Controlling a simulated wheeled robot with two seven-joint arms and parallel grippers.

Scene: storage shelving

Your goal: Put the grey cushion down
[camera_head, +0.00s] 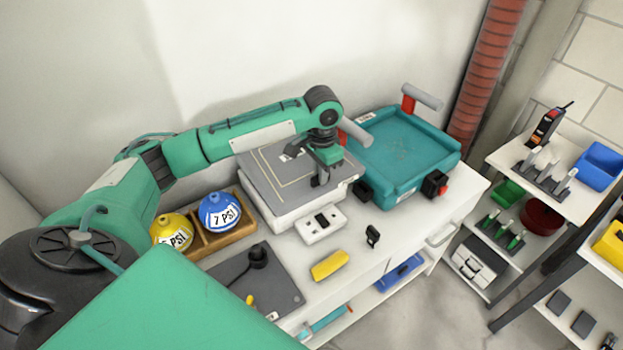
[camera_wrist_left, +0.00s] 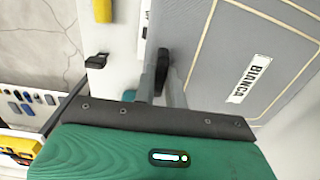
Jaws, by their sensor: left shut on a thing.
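The grey cushion (camera_head: 275,178) is a flat grey square with pale lines and a white label. It lies over a white base (camera_head: 268,216) on the counter; I cannot tell if it touches the base. My left gripper (camera_head: 318,177) reaches down at its right edge and is shut on it. In the left wrist view the cushion (camera_wrist_left: 225,60) fills the upper right, with a label reading "BIANCA". The left gripper's fingers (camera_wrist_left: 162,85) are at its edge. My right gripper is not in view.
A teal tray-like case (camera_head: 400,150) stands right of the cushion. A wooden holder with a blue ball (camera_head: 220,212) and a yellow ball (camera_head: 172,232) stands left. In front are a white socket box (camera_head: 320,222), a yellow item (camera_head: 330,265) and a dark mat (camera_head: 270,285).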

